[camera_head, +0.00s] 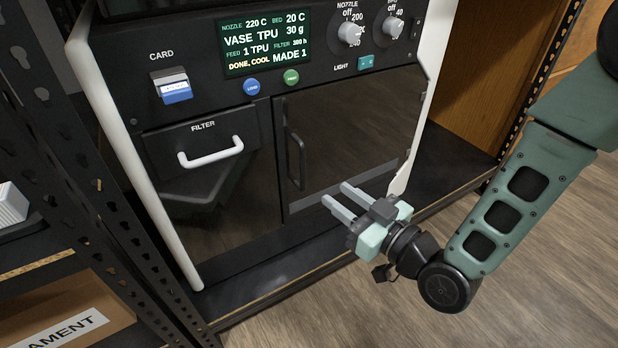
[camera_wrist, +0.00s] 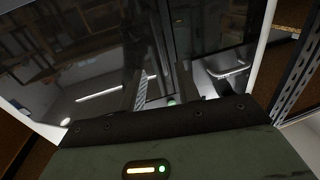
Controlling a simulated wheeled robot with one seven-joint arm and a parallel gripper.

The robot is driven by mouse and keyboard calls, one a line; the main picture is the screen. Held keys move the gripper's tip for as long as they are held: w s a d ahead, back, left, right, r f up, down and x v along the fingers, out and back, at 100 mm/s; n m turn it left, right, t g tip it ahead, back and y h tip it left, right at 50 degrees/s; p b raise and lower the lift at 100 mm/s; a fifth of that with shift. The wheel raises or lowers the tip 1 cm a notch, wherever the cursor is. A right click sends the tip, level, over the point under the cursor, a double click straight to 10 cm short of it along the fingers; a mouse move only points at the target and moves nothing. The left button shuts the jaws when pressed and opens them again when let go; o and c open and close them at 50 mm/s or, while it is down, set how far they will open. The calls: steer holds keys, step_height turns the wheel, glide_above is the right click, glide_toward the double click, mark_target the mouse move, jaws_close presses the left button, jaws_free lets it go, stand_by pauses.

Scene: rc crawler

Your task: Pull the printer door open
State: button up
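The printer door (camera_head: 350,125) is a dark glossy panel on the right of the printer's front, and it looks shut. Its black vertical handle (camera_head: 296,160) is near the door's left edge. My gripper (camera_head: 336,196) is in front of the door's lower part, below and to the right of the handle. Its two fingers are apart with nothing between them. In the wrist view, the fingers (camera_wrist: 162,82) point at the dark, reflective front; the handle is hard to make out there.
Left of the door is a filter drawer with a white handle (camera_head: 211,152). Above are a display (camera_head: 265,42), buttons and knobs (camera_head: 350,33). A black perforated shelf post (camera_head: 95,190) stands at left, with a cardboard box (camera_head: 70,318) below. Wooden floor (camera_head: 330,310) is open in front.

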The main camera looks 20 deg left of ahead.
mark_target(304, 170)
steer(key=b+x, duration=0.2)
steer(key=x, duration=0.7)
steer(key=shift+w+a+b, duration=0.2)
steer(key=shift+a+b, duration=0.05)
steer(key=shift+b, duration=0.15)
jaws_close()
